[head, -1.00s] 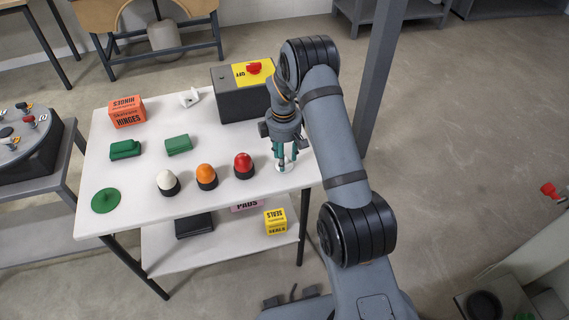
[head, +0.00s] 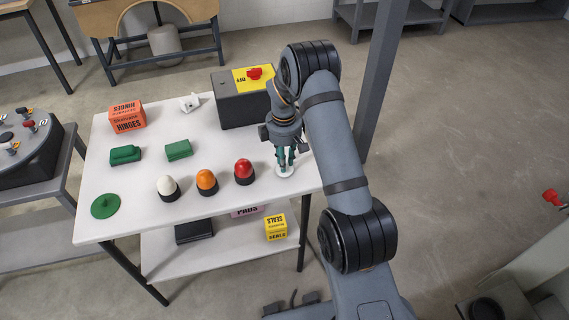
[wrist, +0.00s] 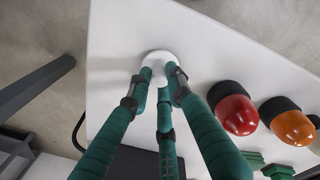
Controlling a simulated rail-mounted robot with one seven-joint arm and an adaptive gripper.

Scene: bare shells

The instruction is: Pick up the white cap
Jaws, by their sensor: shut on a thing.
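The white cap (head: 285,172) is a small pale round piece on the white table's right part, near the edge. My gripper (head: 285,160) points down over it. In the wrist view, the green fingers (wrist: 160,76) close in on the cap (wrist: 157,58) and are shut on its upper middle, with its rim showing beyond the tips. The cap appears to be at table level; I cannot tell whether it touches the top.
White (head: 167,185), orange (head: 206,179) and red (head: 244,169) domes on black bases stand left of my gripper. A dark box with a red knob (head: 243,103) stands behind. Green pieces, a hinges box (head: 127,116) and a green disc (head: 105,205) are farther left.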

